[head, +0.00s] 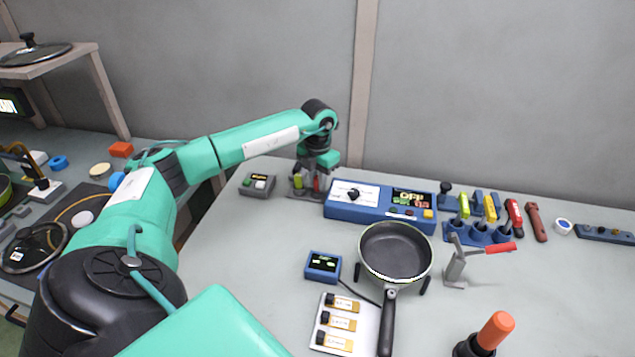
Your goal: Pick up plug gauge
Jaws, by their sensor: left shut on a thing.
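My left gripper (316,180) points down at the back of the table, over a small dark stand (300,196). It is shut on a small red-ended piece, which I take to be the plug gauge (317,185); the jaws hide much of it. A yellow-green piece (297,182) stands just left of the jaws at the same stand. At this size I cannot tell whether the held piece is clear of the stand. My right gripper is not in view.
A grey button box (258,185) is left of the stand, and a blue control box (380,205) is close on its right. A pan (395,252), a toggle clamp (457,265) and a tool rack (478,232) stand further right.

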